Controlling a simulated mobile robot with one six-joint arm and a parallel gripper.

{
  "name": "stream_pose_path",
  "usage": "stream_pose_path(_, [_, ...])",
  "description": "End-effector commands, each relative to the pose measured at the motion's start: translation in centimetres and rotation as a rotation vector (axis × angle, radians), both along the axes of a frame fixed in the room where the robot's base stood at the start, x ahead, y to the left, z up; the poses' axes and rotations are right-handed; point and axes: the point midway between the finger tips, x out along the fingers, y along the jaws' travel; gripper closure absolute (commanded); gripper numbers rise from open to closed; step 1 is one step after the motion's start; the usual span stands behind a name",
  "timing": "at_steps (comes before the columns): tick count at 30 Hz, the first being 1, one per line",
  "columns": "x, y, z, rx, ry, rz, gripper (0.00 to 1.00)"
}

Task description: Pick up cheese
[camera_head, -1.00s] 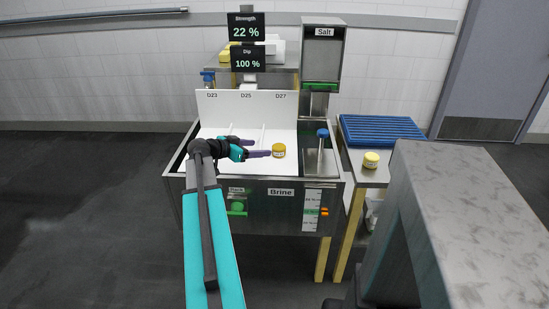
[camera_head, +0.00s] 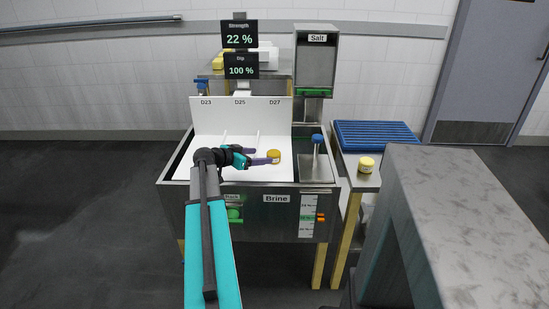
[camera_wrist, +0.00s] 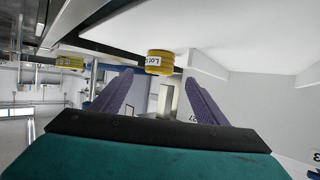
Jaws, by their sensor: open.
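A round yellow cheese (camera_head: 273,154) sits in the white-lined brine tank, right of its middle. In the wrist view this labelled cheese (camera_wrist: 160,61) appears ahead, around the line of the gap between my fingers. My gripper (camera_head: 265,155) is open with its two purple fingers pointing right, the nearer one overlapping the front of the cheese in the head view. In the wrist view the open fingers (camera_wrist: 160,80) have nothing clamped between them. I cannot tell whether a finger touches the cheese. A second yellow cheese (camera_head: 367,165) stands on the side table, apart from my gripper.
The brine tank (camera_head: 275,223) has a tall white back panel and thin white dividers. A blue-topped post (camera_head: 317,140) stands at its right end. A blue rack (camera_head: 375,134) lies on the side table (camera_head: 358,183). A grey stone-topped counter (camera_head: 460,210) fills the right foreground.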

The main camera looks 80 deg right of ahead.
Motion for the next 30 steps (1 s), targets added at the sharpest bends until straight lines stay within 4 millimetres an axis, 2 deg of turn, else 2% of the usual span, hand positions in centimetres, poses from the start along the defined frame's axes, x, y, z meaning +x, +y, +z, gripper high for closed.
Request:
stream_pose_path(4, [-1.3,-1.7,-0.8,0.000,0.001,-0.002,0.33])
stream_pose_path(9, [-2.2,-2.8,-1.5,0.000,0.001,-0.002,0.33])
stream_pose_path(23, [-2.6,-3.1,-1.6,0.000,0.000,-0.002,0.33])
stream_pose_path(30, [-3.8,-4.7,-2.1,0.000,0.000,-0.004,0.33])
